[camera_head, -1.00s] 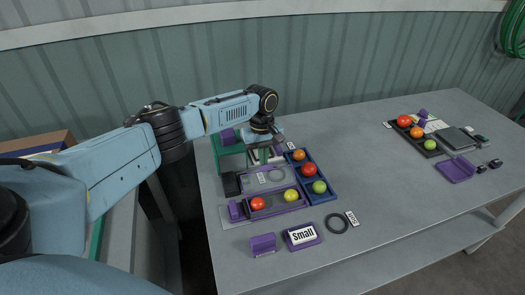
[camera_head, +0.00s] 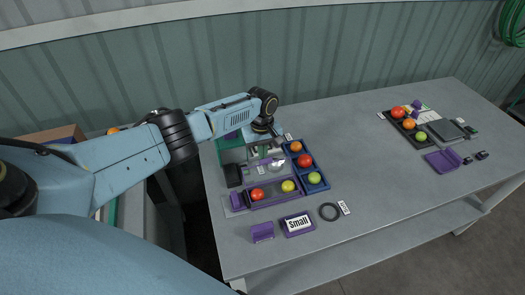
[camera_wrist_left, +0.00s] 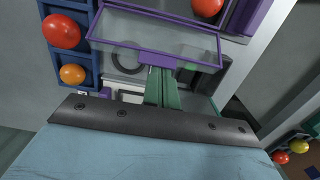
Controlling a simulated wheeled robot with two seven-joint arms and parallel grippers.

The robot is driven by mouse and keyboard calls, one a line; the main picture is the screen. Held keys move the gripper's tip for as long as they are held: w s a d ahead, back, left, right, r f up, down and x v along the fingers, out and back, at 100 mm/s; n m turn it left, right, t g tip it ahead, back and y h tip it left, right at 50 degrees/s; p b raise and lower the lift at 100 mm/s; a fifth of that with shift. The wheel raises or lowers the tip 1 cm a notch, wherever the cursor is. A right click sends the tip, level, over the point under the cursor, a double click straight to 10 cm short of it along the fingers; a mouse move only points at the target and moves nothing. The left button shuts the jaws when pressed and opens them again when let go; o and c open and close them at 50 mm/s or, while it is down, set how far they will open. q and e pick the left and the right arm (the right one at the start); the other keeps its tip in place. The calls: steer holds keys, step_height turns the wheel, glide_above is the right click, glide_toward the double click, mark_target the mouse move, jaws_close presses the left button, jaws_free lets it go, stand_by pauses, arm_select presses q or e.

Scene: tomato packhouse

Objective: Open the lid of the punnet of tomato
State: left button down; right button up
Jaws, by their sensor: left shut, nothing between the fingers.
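The punnet (camera_head: 272,201) is a purple-rimmed tray on the near left of the table, with a red and a yellow tomato in it. A clear lid with a purple frame (camera_wrist_left: 222,50) shows in the left wrist view, with a purple tab (camera_wrist_left: 165,59) on its near edge. The lid's exact tilt is hard to tell. My left gripper (camera_wrist_left: 161,75) is shut and empty, its green fingers close together at the tab; whether they touch it is unclear.
A blue tray (camera_head: 325,185) with several tomatoes stands just right of the punnet. A black tray (camera_head: 408,128) with tomatoes is farther right. The table's middle is clear.

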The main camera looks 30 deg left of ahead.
arm_select(q)
steer(key=shift+r+p, duration=0.85)
steer(key=shift+p, duration=0.15)
step_height(320, 180, up, 13)
steer(key=p, duration=0.1)
steer(key=shift+w+a+r, duration=0.15)
steer(key=shift+w+a, duration=0.05)
steer(key=shift+a, duration=0.05)
